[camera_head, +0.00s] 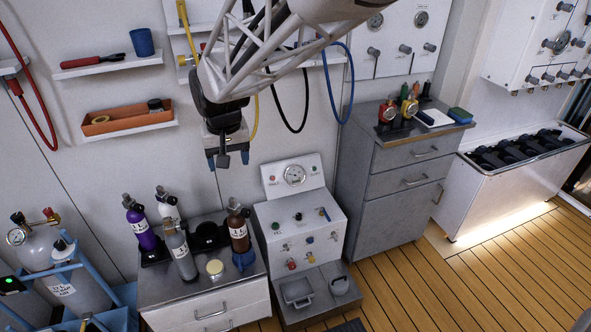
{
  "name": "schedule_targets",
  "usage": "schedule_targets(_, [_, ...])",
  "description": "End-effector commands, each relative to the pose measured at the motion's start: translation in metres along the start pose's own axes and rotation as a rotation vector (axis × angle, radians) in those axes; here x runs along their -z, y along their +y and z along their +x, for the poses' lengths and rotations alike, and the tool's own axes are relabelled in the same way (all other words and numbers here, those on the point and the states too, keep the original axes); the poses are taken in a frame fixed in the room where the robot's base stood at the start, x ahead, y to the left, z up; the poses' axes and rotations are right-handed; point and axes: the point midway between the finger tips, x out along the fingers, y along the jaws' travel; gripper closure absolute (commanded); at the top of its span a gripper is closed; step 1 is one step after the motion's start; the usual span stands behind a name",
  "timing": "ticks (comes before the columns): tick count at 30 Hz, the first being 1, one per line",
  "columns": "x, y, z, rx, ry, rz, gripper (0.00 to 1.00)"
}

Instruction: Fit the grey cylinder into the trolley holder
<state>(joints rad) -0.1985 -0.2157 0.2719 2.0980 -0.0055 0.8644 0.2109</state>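A small grey cylinder (181,256) with a white label and dark valve stands upright on the metal cabinet top (196,284), at front centre-left. Behind it to the right is a low black holder (206,238) that looks empty. I cannot tell for sure whether this is the trolley holder. A blue frame (66,268) at far left, around a large grey labelled cylinder (82,291), also looks like a trolley. My gripper (228,160) hangs in the air above and behind the cabinet, pointing down. Its fingers look apart with nothing held between them.
A purple cylinder (139,227), a white one (168,207) and a brown one (238,232) crowd the cabinet top. A yellowish jar (215,269) and a blue piece (243,260) stand at its front. A white control panel unit (300,222) adjoins on the right.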

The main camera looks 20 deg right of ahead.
Motion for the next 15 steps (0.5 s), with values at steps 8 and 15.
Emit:
schedule_targets(8, [-0.069,0.045,-0.036,-0.004,0.034,0.006,0.32])
schedule_targets(15, [-0.131,0.076,-0.056,-0.010,0.063,0.008,0.32])
